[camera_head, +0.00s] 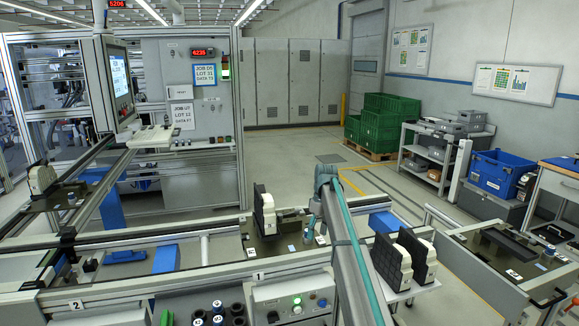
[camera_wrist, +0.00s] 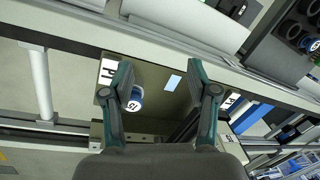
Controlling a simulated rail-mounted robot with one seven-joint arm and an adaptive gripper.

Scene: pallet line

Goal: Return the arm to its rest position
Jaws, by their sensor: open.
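My gripper (camera_wrist: 160,78) is open in the wrist view, with its two teal fingers spread apart and nothing held between them. Beneath the fingers is a dark pallet plate (camera_wrist: 165,105) with a white P1 label (camera_wrist: 106,75). A blue and white round part (camera_wrist: 133,100) lies by the left finger, which partly covers it. I cannot tell its height below the finger. In the head view my arm (camera_head: 350,250) reaches from the bottom edge up over the conveyor line. The fingers cannot be made out there.
A pallet (camera_head: 275,249) on the line bears a black and white part (camera_head: 265,210). Two similar parts (camera_head: 392,260) stand right of my arm. A control box (camera_head: 292,303) and black cups (camera_head: 218,312) are at the front. Another pallet (camera_head: 505,262) is at right.

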